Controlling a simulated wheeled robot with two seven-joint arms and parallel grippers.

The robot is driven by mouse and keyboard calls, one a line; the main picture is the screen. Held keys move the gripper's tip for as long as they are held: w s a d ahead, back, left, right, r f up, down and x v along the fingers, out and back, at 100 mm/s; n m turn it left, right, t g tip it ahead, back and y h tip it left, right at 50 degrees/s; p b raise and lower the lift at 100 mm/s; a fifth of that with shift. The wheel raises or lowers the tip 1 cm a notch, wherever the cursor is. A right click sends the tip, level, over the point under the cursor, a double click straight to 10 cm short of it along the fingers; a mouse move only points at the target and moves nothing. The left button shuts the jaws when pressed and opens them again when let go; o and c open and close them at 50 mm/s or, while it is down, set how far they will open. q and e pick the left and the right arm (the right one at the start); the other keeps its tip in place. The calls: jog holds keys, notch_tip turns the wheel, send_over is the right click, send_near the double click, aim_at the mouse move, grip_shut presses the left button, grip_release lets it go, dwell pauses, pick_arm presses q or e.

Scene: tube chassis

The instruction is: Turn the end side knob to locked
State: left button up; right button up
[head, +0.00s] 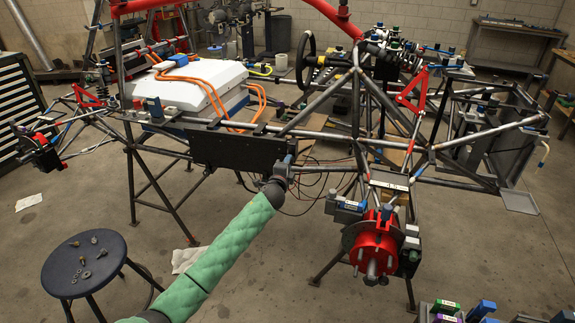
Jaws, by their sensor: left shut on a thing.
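My left gripper (289,160) is at the end of my green-sleeved arm, at the right end of the black panel (235,152) on the side of the tube chassis (335,85). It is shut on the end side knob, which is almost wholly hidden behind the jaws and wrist. The knob's angle and any lock marking cannot be made out. My right gripper is not in view.
A red wheel hub (372,247) with a disc stands out to the right of my left arm. A dark blue stool (84,262) with small loose parts is at the left. Cables (318,185) hang below the panel.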

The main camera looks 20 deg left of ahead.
pick_arm(q)
jog(key=o, duration=1)
jog(key=shift+c, duration=0.2)
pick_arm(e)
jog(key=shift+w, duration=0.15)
pick_arm(q)
jog(key=s+b, duration=0.1)
jog(key=s, duration=0.6)
jog(key=shift+s+d, duration=0.15)
jog(key=shift+s, duration=0.25)
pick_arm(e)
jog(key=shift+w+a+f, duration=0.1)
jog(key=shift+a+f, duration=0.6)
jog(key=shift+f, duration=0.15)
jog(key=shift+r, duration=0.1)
